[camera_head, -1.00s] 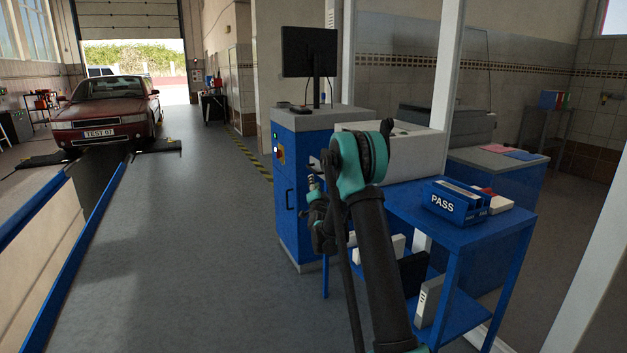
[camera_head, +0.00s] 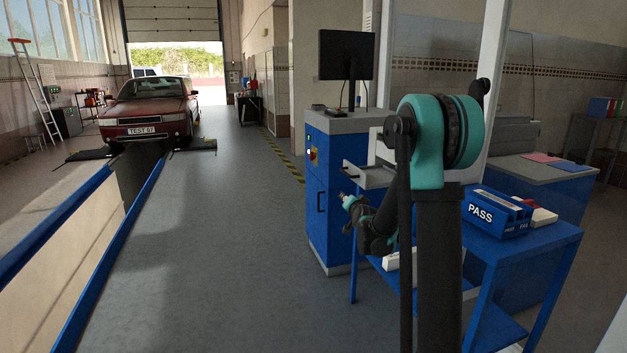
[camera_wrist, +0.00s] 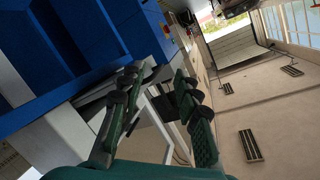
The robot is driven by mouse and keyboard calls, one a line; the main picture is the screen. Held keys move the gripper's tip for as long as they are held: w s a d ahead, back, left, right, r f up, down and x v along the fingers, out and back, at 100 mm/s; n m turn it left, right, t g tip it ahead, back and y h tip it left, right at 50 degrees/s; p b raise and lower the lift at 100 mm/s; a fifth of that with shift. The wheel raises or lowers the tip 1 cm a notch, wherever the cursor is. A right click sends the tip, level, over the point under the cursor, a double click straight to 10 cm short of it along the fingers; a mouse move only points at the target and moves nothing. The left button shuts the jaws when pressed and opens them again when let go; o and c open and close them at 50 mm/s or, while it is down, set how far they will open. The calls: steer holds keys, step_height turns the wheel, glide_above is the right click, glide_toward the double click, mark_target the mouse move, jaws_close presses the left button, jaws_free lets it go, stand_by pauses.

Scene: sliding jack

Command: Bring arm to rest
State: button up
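My arm, teal and black, stands folded in the right half of the head view, with its large teal joint (camera_head: 430,140) raised in front of the blue table. My gripper (camera_head: 344,200) is small there, low beside the front of the blue cabinet and pointing to the upper left. In the wrist view my gripper (camera_wrist: 158,75) shows two dark green and black fingers with a clear gap between them. It is open and nothing is held. Whether it touches the cabinet or table is not clear; it appears apart from both.
A blue cabinet (camera_head: 318,205) carries a monitor (camera_head: 346,55). The blue table (camera_head: 545,238) holds a PASS box (camera_head: 496,213) close to my arm. A red car (camera_head: 150,112) stands far left beyond a pit with a blue rail (camera_head: 110,265). The floor (camera_head: 235,240) between is clear.

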steer(key=s+d+f+n+g, duration=0.2)
steer(key=s+f, duration=0.3)
steer(key=s, duration=1)
steer(key=s+d+f+n+g+h, duration=0.1)
steer(key=s+f+g, duration=0.4)
steer(key=s, duration=1)
steer(key=s+d+f+n+g+h, duration=0.1)
steer(key=s+d+f+n+g, duration=0.1)
steer(key=s, duration=1.4)
step_height(320, 180, down, 3)
steer(key=shift+d+f+n+g, duration=0.1)
steer(key=shift+d+n+g, duration=0.25)
steer(key=shift+n+g, duration=0.6)
